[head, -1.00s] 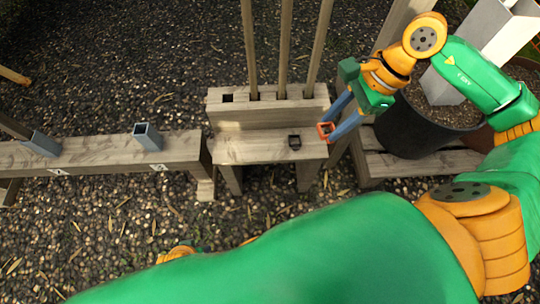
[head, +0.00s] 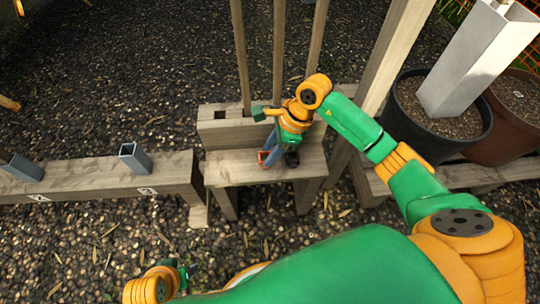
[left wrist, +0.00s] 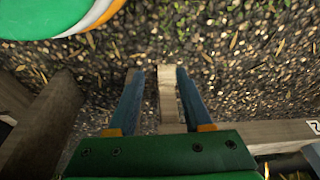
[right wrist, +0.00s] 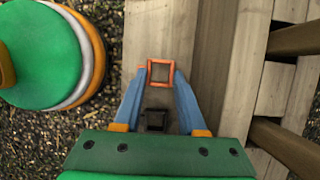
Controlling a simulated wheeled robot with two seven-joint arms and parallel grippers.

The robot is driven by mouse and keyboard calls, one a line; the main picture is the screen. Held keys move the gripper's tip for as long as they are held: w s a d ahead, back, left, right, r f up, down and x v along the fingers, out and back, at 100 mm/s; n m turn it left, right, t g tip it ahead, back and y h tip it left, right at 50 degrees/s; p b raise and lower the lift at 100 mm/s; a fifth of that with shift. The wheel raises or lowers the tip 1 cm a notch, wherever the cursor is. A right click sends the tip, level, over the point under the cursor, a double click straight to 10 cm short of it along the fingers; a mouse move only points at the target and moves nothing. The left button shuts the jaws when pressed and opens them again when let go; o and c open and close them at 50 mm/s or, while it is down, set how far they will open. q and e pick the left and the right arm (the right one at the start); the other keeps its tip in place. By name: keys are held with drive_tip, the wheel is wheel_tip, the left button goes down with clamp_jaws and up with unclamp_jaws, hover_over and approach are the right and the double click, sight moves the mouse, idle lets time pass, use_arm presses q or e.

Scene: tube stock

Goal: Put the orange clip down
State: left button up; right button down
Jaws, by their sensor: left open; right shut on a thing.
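The orange clip (right wrist: 161,61) is a small square open ring. My right gripper (right wrist: 160,84) is shut on it, and it shows between the blue fingertips in the right wrist view. In the head view the orange clip (head: 262,157) is over the left-middle part of the small wooden bench (head: 226,172). I cannot tell whether it touches the wood. A dark clip (right wrist: 155,120) sits on the bench beside it, between the fingers in the right wrist view. My left gripper (left wrist: 157,82) is open and empty above gravel; in the head view it is at the lower left.
A raised wooden block with upright poles (head: 279,50) stands behind the bench top. A long beam (head: 100,179) on the left carries grey square tubes (head: 134,157). Dark pots (head: 437,118) stand at the right. A thick post (head: 398,50) rises beside the bench.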

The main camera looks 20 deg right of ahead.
use_arm(q)
drive_tip(key=shift+r, duration=0.5)
use_arm(e)
drive_tip(key=shift+f, duration=0.45)
drive_tip(key=shift+f, duration=0.1)
drive_tip(key=shift+c, duration=2.4)
unclamp_jaws()
use_arm(q)
drive_tip(key=shift+r, duration=0.2)
wheel_tip(320, 180, down, 8)
drive_tip(key=s+p, duration=0.2)
drive_tip(key=p, duration=0.1)
drive_tip(key=shift+s+a+g+p, duration=0.25)
drive_tip(key=shift+a+g+p, duration=0.05)
use_arm(e)
drive_tip(key=v, duration=1.2)
